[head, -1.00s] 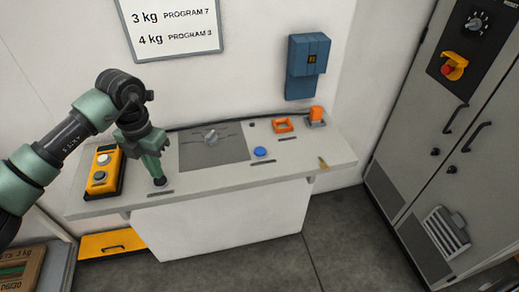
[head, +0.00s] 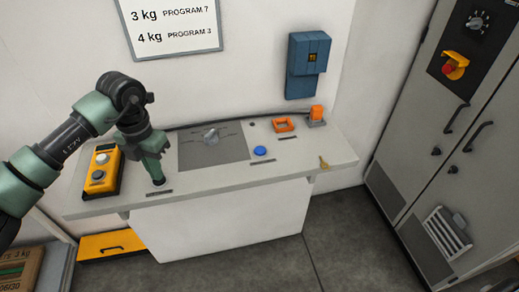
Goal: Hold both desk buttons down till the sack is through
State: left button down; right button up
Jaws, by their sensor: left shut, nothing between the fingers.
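The desk (head: 225,176) stands against the wall. A blue button (head: 260,151) sits on its top, right of the selector dial, with nothing touching it. My left gripper (head: 158,182) is shut and points down at the desk top near the left end. Its tips cover the spot below them, so I cannot tell whether they press a button there. My right gripper is not in view.
A yellow control box (head: 101,172) lies left of my left gripper. A dial plate (head: 212,146), an orange frame (head: 283,125), an orange device (head: 316,115) and a key (head: 323,163) are on the desk. Grey cabinets (head: 455,130) stand at right; the floor between is clear.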

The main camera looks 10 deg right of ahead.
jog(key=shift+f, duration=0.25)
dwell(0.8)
